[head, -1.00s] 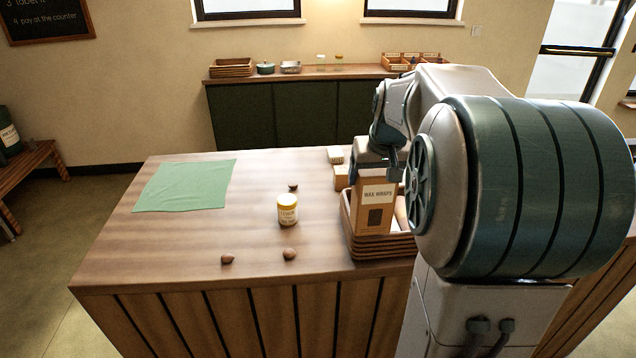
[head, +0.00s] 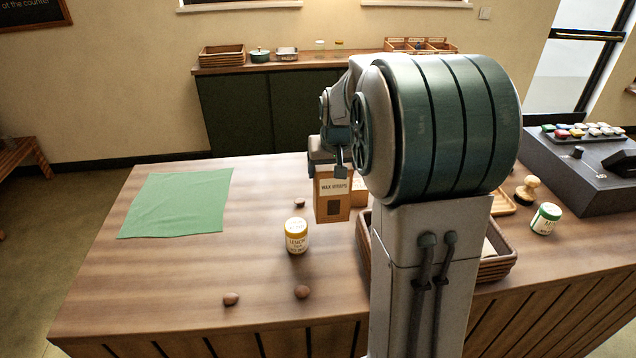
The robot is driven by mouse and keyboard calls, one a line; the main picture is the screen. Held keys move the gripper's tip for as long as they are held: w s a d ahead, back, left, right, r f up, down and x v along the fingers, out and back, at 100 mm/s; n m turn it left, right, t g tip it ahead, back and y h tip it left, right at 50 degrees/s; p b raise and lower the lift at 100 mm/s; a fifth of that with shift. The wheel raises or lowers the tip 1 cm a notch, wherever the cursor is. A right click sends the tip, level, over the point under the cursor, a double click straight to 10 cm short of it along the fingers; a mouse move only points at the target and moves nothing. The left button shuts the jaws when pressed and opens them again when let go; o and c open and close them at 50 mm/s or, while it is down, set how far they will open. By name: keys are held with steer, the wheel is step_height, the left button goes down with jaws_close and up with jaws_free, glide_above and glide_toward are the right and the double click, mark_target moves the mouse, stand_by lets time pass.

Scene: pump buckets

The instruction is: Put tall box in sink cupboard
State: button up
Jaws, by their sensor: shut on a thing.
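The tall box (head: 332,205), a brown carton labelled "WAX WRAPS", is upright in the middle of the head view. My gripper (head: 331,166) is shut on its top from above. I cannot tell whether the box's bottom is clear of the wooden counter. A dark green low cupboard (head: 235,112) stands along the back wall under a wooden top, partly hidden by my arm. No sink shows, so I cannot tell whether this is the sink cupboard.
A lemon-labelled jar (head: 296,235) stands left of a wicker basket (head: 500,262), which my arm partly hides. A green cloth (head: 178,203) lies at left. Small brown nuts (head: 302,292) lie nearby.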

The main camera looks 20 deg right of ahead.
steer(key=shift+w+a+f+p, duration=0.25)
steer(key=shift+w+a+f, duration=0.25)
steer(key=shift+f, duration=0.55)
steer(key=shift+w+a+f+p, duration=0.35)
steer(key=shift+a+f, duration=0.1)
steer(key=shift+f, duration=0.6)
steer(key=shift+w+a+f+p, duration=0.2)
steer(key=shift+w+a+f, duration=0.3)
steer(key=shift+f, duration=0.55)
steer(key=shift+f, duration=0.25)
steer(key=o, duration=1.4)
steer(key=shift+r, duration=0.1)
steer(key=shift+o, duration=0.2)
